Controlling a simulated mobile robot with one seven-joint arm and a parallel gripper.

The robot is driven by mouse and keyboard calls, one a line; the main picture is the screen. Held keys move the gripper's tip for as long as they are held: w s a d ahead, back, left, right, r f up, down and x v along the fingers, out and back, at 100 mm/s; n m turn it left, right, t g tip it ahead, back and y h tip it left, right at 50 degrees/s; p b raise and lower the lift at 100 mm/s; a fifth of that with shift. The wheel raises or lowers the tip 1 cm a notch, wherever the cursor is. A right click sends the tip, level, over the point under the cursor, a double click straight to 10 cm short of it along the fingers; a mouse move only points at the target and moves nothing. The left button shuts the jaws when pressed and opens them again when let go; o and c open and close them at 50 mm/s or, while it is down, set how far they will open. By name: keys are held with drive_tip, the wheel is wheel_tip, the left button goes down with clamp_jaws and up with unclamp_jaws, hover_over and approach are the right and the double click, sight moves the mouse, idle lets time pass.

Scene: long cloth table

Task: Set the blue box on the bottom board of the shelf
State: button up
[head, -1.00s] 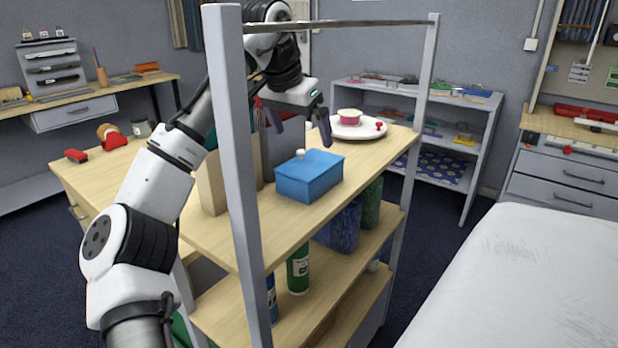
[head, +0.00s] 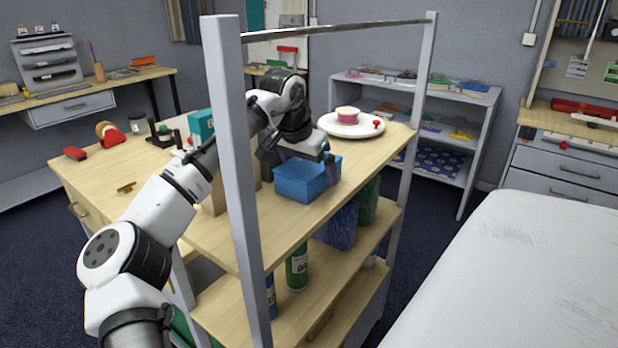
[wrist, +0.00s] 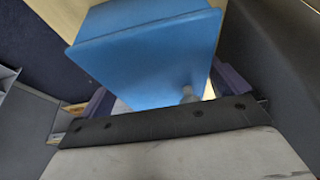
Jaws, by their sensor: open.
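The blue box (head: 305,182) sits on the top board (head: 262,224) of the wooden shelf with metal posts. My gripper (head: 328,170) is directly above and around the box in the head view, with a finger down at its right side. In the wrist view the box (wrist: 148,48) fills the upper middle, its lid and grey knob close to the palm. Purple fingers (wrist: 232,82) show on both sides of it, apart. My gripper is open; contact with the box cannot be told. The shelf's bottom board (head: 345,312) is partly hidden by the board above.
A white plate (head: 352,127) with a pink-sided cake stands on the top board behind the box. A green can (head: 297,268), a blue can and darker blue and green things crowd the middle board. Metal posts (head: 238,170) and a top rail frame the shelf.

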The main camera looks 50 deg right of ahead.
sight(309, 163)
drive_tip(key=c, duration=1)
drive_tip(key=shift+r, duration=0.1)
wheel_tip(309, 163, up, 9)
drive_tip(key=p, duration=0.9)
wheel_tip(309, 163, up, 11)
